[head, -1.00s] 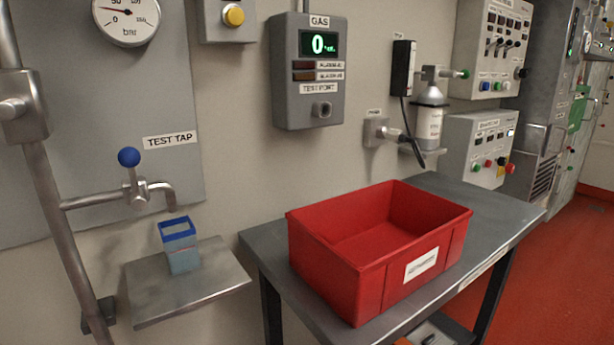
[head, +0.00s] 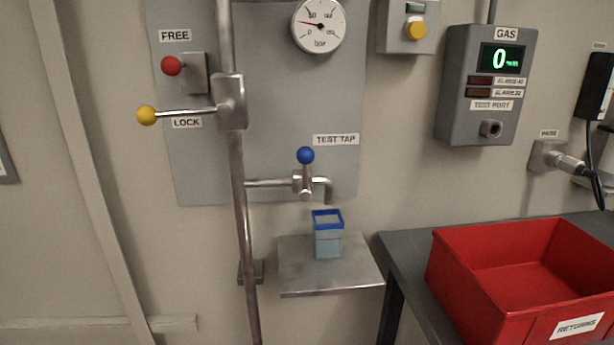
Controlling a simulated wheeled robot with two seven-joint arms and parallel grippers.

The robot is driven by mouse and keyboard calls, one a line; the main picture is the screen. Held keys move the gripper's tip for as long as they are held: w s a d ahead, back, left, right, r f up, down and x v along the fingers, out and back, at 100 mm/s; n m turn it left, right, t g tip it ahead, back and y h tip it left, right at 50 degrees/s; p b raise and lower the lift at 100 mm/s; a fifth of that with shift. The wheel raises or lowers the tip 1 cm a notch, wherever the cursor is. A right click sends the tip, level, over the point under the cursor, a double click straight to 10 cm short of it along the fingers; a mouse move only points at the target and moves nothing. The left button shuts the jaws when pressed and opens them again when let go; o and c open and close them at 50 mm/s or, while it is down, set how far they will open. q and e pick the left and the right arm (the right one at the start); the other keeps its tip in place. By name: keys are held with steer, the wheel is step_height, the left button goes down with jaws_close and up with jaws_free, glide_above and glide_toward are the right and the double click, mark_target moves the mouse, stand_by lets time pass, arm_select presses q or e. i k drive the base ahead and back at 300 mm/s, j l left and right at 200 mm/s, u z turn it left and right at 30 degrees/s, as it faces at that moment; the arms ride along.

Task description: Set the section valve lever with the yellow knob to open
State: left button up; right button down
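The section valve lever (head: 185,112) shows in the head view at the left. It runs from a grey valve body (head: 231,103) on a vertical pipe out to a yellow knob (head: 147,115) on its left. The lever lies almost level, crosswise to the pipe, just above the LOCK label (head: 187,123). Above it, a red knob (head: 171,66) sits on a small grey box under the FREE label (head: 175,36). Neither of my grippers is in view.
A test tap (head: 304,180) with a blue knob is right of the pipe, above a metal shelf (head: 330,285) holding a blue-rimmed cup (head: 328,240). A red RETURNS bin (head: 480,300) stands on a table at right.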

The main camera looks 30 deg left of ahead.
mark_target(147, 116)
steer(key=k+j+u, duration=0.1)
steer(key=u, duration=0.3)
steer(key=k+j+u, duration=0.1)
steer(key=u, duration=0.25)
steer(key=j+u, duration=0.2)
steer(key=u, duration=0.2)
steer(key=k, duration=0.05)
